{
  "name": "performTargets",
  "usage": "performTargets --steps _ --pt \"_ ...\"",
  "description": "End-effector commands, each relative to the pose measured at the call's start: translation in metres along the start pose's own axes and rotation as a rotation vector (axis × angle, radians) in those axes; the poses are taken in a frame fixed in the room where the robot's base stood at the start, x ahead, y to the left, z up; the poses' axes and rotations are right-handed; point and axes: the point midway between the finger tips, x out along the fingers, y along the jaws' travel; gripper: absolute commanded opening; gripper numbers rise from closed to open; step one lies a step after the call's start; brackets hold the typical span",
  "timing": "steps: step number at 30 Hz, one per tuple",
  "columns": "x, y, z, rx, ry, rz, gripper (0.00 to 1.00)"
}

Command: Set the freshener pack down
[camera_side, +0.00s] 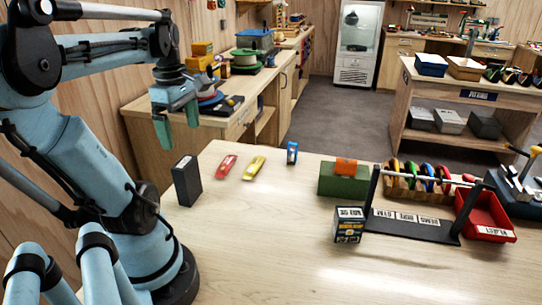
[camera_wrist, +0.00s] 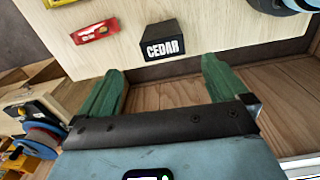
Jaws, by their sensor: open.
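The freshener pack appears to be the black box (camera_side: 187,181) standing upright near the left edge of the light wooden table (camera_side: 265,225). In the wrist view, the black box (camera_wrist: 168,41) shows the white word CEDAR on one face. My gripper (camera_side: 178,124) is open, with its green fingers pointing down, raised higher than the box. In the wrist view, my gripper (camera_wrist: 160,72) has nothing between its fingers. The box lies beyond the gap between the fingertips, apart from them.
A red packet (camera_side: 226,166), a yellow packet (camera_side: 253,168) and a blue item (camera_side: 292,153) lie beyond the box. A green block (camera_side: 343,181), a small labelled box (camera_side: 349,224), a black rack (camera_side: 412,223) and a red bin (camera_side: 486,214) stand to the right. The table's front middle is clear.

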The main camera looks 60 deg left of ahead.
Motion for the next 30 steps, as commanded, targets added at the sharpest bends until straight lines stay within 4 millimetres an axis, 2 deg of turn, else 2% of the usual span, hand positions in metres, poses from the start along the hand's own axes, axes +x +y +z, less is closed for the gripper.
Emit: performTargets --steps 5,9,13,18,21,24,30 --pt "0.011 0.014 0.048 0.409 0.028 0.102 1.00" --pt "0.022 0.019 0.107 0.898 0.072 0.234 1.00" --pt "0.031 0.013 0.163 1.345 0.125 0.369 1.00" --pt "0.038 -0.009 0.224 1.845 0.207 0.547 1.00" --pt "0.040 -0.022 0.247 2.042 0.251 0.630 1.00" --pt "0.041 -0.031 0.261 2.161 0.282 0.685 1.00" --pt "0.041 -0.035 0.267 2.220 0.300 0.712 1.00"
